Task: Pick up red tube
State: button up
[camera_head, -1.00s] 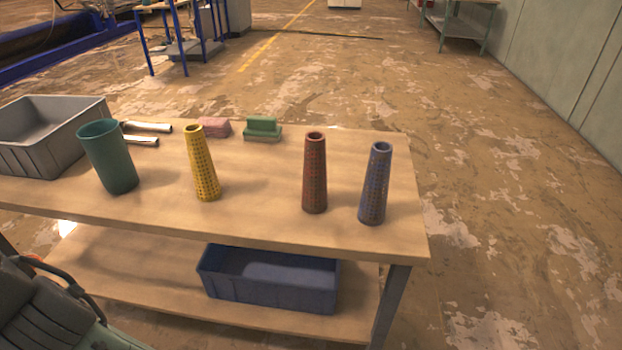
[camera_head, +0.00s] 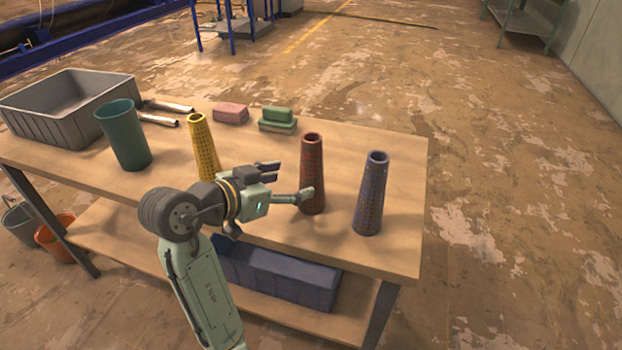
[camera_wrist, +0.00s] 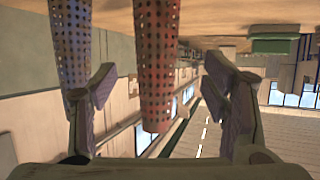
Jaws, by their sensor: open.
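The red tube (camera_head: 312,175) is a tapered, perforated cone standing upright on the wooden table between the yellow and blue tubes. My gripper (camera_head: 288,182) is open just left of it in the head view, with its fingers pointing at the tube. In the wrist view the picture is upside down; the red tube (camera_wrist: 157,65) hangs between the two open fingers of my gripper (camera_wrist: 160,90), nearer the left one. I cannot tell whether a finger touches it. The tube's wider base is cut off at the top of the wrist view.
The blue tube (camera_head: 371,195) stands close to the right of the red one. The yellow tube (camera_head: 203,148) stands to the left, partly behind my arm. A green cup (camera_head: 124,135), a grey bin (camera_head: 62,108), a pink block (camera_head: 230,113) and a green block (camera_head: 277,117) are farther off.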

aim_at(304, 180)
jog(key=shift+x, duration=1)
jog(key=p+x, duration=0.2)
jog(key=x, duration=0.3)
jog(key=shift+s+d, duration=0.2)
jog(key=shift+d, duration=0.05)
jog(key=shift+w+d+f, duration=0.1)
jog(key=shift+w+f, duration=0.05)
jog(key=shift+w, duration=0.1)
jog(key=shift+c, duration=0.3)
jog(key=c, duration=1.2)
jog(key=shift+c, duration=0.2)
